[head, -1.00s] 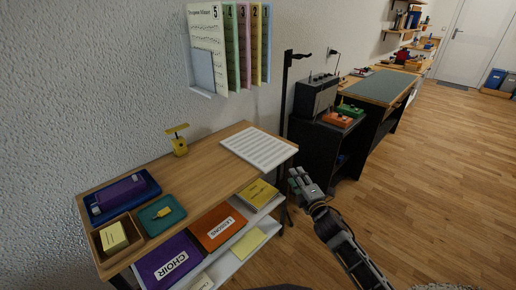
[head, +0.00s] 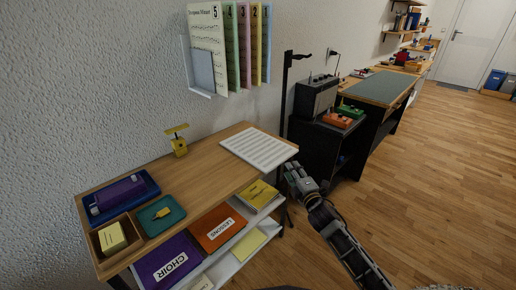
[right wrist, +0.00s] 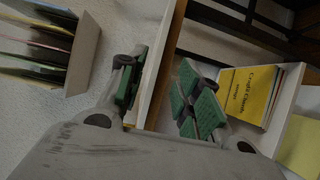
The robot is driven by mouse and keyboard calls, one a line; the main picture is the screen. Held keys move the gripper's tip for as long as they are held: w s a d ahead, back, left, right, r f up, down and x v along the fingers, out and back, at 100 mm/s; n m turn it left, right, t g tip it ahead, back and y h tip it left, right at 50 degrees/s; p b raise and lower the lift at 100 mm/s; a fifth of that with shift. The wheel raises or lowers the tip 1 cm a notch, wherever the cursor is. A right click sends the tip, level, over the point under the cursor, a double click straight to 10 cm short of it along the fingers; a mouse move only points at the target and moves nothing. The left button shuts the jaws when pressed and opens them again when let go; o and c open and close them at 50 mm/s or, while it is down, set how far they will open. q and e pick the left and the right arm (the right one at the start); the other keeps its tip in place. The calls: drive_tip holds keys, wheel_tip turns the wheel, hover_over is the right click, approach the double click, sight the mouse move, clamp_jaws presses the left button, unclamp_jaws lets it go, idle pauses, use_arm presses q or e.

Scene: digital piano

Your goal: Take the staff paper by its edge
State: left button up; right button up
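The staff paper (head: 259,150) is a white stack or pad with ruled lines, lying flat at the right end of the wooden desk top (head: 205,165). Its right edge reaches the desk's right edge. My right gripper (head: 292,170) is just off that edge, at its near right corner. In the right wrist view my right gripper (right wrist: 158,95) has its green-padded fingers spread apart. The desk's edge and a pale strip run between them, with no clear contact. My left gripper is out of view.
Below the desk top, shelves hold a yellow book (head: 257,194), an orange lessons folder (head: 219,228) and a purple choir folder (head: 168,262). A sheet-music rack (head: 202,72) hangs on the wall. A black stand (head: 287,95) rises behind the paper. Floor at right is clear.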

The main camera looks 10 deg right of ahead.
sight(284, 161)
drive_tip(key=shift+w+a+r+b, duration=0.1)
drive_tip(key=shift+w+a+b, duration=0.2)
drive_tip(key=shift+w, duration=0.45)
drive_tip(key=shift+w+a+r+b, duration=0.1)
drive_tip(key=shift+w+a+b, duration=0.2)
drive_tip(key=shift+w, duration=0.45)
drive_tip(key=shift+w+a+f, duration=0.1)
drive_tip(key=shift+w, duration=0.9)
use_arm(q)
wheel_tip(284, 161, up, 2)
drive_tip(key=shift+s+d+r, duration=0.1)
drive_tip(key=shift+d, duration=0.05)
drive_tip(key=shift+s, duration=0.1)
